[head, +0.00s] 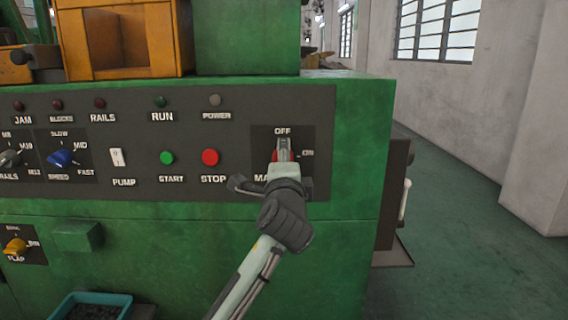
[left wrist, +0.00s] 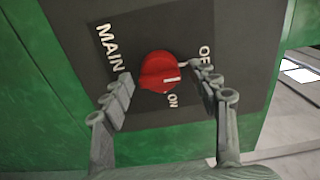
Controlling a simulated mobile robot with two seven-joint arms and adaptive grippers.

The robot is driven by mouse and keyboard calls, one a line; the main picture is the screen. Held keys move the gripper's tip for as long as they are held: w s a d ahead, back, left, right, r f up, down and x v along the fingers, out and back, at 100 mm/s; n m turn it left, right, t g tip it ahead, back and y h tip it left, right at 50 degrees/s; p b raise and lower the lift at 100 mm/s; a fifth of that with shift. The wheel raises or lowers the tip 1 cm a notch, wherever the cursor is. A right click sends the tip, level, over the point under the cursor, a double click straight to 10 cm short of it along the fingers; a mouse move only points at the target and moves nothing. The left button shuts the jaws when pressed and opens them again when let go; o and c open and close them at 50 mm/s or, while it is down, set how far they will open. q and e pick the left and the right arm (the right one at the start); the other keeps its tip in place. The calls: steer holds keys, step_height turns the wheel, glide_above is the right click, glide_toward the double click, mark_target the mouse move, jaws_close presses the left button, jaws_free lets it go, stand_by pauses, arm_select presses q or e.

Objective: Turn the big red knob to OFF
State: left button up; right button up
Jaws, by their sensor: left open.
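The big red knob (left wrist: 157,71) sits on a dark MAIN plate (left wrist: 95,60) with OFF and ON labels. In the left wrist view its white mark points roughly between the two labels; I cannot tell its exact setting. My left gripper (left wrist: 161,75) is open, with one finger on each side of the knob. A gap shows at the left finger; whether the right fingertip touches is unclear. In the head view my left gripper (head: 284,148) covers most of the knob, leaving a red sliver (head: 275,156). My right gripper is not in view.
The green machine's panel holds a red STOP button (head: 210,157), a green START button (head: 167,157), a white PUMP switch (head: 117,157) and a blue SPEED knob (head: 61,157). Open floor (head: 460,240) lies to the right of the machine. A teal bin (head: 92,299) is low at left.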

arm_select(q)
steer(key=shift+s, duration=0.1)
steer(key=s, duration=1.1)
steer(key=shift+s, duration=0.4)
